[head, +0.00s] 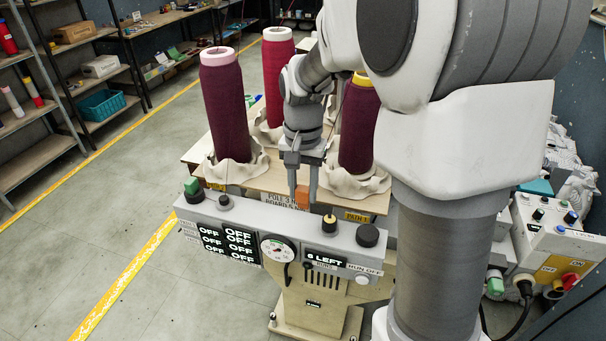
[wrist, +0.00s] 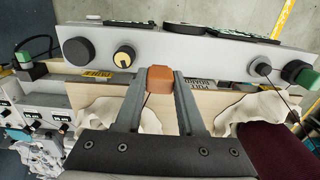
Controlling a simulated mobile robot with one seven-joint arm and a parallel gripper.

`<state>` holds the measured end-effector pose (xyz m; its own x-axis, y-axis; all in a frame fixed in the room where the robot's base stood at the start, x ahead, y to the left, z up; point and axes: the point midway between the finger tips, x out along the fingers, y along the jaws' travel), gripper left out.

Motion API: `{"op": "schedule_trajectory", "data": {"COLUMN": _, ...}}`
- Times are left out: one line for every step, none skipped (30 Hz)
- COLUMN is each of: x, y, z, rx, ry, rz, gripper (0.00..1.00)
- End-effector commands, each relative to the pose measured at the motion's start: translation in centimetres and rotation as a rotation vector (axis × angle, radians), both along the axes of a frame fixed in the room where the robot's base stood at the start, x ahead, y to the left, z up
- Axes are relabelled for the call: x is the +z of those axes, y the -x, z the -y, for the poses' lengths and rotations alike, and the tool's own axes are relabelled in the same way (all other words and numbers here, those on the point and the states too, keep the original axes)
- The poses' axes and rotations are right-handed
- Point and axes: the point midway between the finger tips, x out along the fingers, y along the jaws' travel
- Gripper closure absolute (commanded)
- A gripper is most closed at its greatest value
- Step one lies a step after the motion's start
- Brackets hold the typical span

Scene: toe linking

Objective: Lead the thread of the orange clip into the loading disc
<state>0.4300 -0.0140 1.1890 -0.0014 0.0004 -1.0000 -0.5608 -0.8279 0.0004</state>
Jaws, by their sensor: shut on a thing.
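My gripper (head: 302,190) is shut on the orange clip (head: 303,196), a small block held between the fingertips just behind the machine's top bar. In the wrist view the clip (wrist: 160,79) sits between both fingers, in front of the grey bar.
The grey machine bar (head: 215,208) carries a black knob (head: 367,235), a yellow-topped knob (head: 329,224), a small post (head: 225,202) and a green button (head: 191,186). Maroon yarn cones (head: 222,110) stand behind it. A thin dark line runs near the post (wrist: 262,66) in the wrist view.

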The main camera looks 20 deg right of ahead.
Motion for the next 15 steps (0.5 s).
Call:
{"op": "schedule_trajectory", "data": {"x": 0.0, "y": 0.0, "z": 0.0, "rx": 0.0, "ry": 0.001, "rz": 0.001, "gripper": 1.0}}
{"op": "schedule_trajectory", "data": {"x": 0.0, "y": 0.0, "z": 0.0, "rx": 0.001, "ry": 0.001, "rz": 0.001, "gripper": 1.0}}
{"op": "schedule_trajectory", "data": {"x": 0.1, "y": 0.0, "z": 0.0, "rx": 0.001, "ry": 0.001, "rz": 0.001, "gripper": 1.0}}
{"op": "schedule_trajectory", "data": {"x": 0.1, "y": 0.0, "z": 0.0, "rx": 0.001, "ry": 0.001, "rz": 0.001, "gripper": 1.0}}
{"op": "schedule_trajectory", "data": {"x": 0.2, "y": 0.0, "z": 0.0, "rx": 0.001, "ry": 0.001, "rz": 0.002, "gripper": 1.0}}
{"op": "schedule_trajectory", "data": {"x": 0.2, "y": 0.0, "z": 0.0, "rx": 0.0, "ry": 0.001, "rz": 0.002, "gripper": 1.0}}
{"op": "schedule_trajectory", "data": {"x": 0.1, "y": 0.1, "z": 0.2, "rx": 0.0, "ry": 0.001, "rz": 0.002, "gripper": 1.0}}
{"op": "schedule_trajectory", "data": {"x": 0.1, "y": 0.2, "z": 0.3, "rx": 0.0, "ry": 0.001, "rz": 0.002, "gripper": 1.0}}
{"op": "schedule_trajectory", "data": {"x": 0.1, "y": 0.3, "z": 0.5, "rx": 0.0, "ry": 0.002, "rz": 0.002, "gripper": 1.0}}
{"op": "schedule_trajectory", "data": {"x": 0.1, "y": 0.5, "z": 0.7, "rx": -0.001, "ry": 0.002, "rz": 0.002, "gripper": 1.0}}
{"op": "schedule_trajectory", "data": {"x": 0.1, "y": 0.6, "z": 0.9, "rx": -0.001, "ry": 0.002, "rz": 0.002, "gripper": 1.0}}
{"op": "schedule_trajectory", "data": {"x": 0.1, "y": 0.8, "z": 1.3, "rx": -0.001, "ry": 0.002, "rz": 0.002, "gripper": 1.0}}
{"op": "schedule_trajectory", "data": {"x": 0.1, "y": 1.0, "z": 1.6, "rx": -0.001, "ry": 0.002, "rz": 0.002, "gripper": 1.0}}
{"op": "schedule_trajectory", "data": {"x": 0.1, "y": 1.2, "z": 1.9, "rx": -0.003, "ry": 0.001, "rz": 0.003, "gripper": 1.0}}
{"op": "schedule_trajectory", "data": {"x": 0.1, "y": 1.5, "z": 2.3, "rx": -0.003, "ry": 0.001, "rz": 0.003, "gripper": 1.0}}
